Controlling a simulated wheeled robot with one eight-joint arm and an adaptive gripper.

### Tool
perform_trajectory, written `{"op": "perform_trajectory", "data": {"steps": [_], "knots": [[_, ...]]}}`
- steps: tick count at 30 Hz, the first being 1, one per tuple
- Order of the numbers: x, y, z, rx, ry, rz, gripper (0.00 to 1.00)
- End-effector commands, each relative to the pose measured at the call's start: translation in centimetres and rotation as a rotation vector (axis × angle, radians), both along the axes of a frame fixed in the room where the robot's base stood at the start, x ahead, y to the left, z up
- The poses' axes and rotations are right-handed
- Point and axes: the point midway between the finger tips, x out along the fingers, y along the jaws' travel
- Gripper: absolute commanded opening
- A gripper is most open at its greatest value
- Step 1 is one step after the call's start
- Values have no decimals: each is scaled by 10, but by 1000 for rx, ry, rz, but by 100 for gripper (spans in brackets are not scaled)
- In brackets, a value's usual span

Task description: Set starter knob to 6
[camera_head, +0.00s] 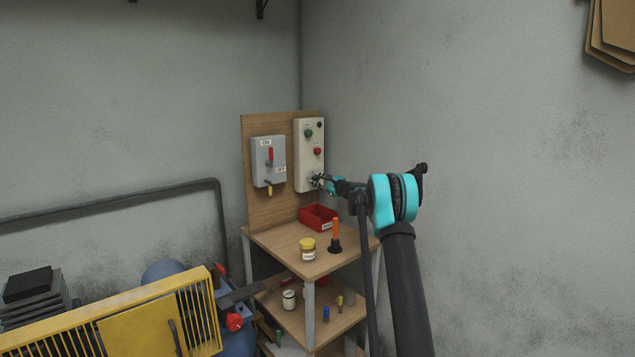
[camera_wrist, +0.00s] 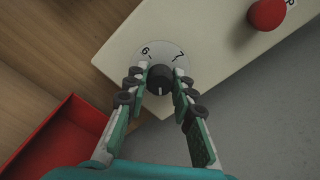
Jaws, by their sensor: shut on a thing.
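The starter box (camera_head: 309,140) is a tall cream panel on a wooden backboard, with a green button above a red one. Its black starter knob (camera_wrist: 160,78) sits on a pale round dial (camera_wrist: 161,53) in the wrist view. The numbers 6, at upper left, and 7, at upper right, show on the dial; other numbers are hidden. A small light mark shows on the knob's lower side. My gripper (camera_wrist: 159,86) is shut on the knob, one finger on each side. In the head view my gripper (camera_head: 321,182) covers the knob at the box's lower end.
A grey ON/OFF switch box (camera_head: 267,152) stands left of the starter box. A red bin (camera_head: 318,217), a yellow-lidded jar (camera_head: 307,249) and an orange-handled tool (camera_head: 335,235) stand on the bench below. A red button (camera_wrist: 267,13) is at the wrist view's upper right.

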Motion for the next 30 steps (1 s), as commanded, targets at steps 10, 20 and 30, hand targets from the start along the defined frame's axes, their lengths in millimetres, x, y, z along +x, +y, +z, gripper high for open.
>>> {"op": "perform_trajectory", "data": {"steps": [10,20,30], "knots": [[0,0,0,-267,-193,1,0],[0,0,-1,-521,-377,1,0],[-1,1,-1,-781,-567,2,0]]}}
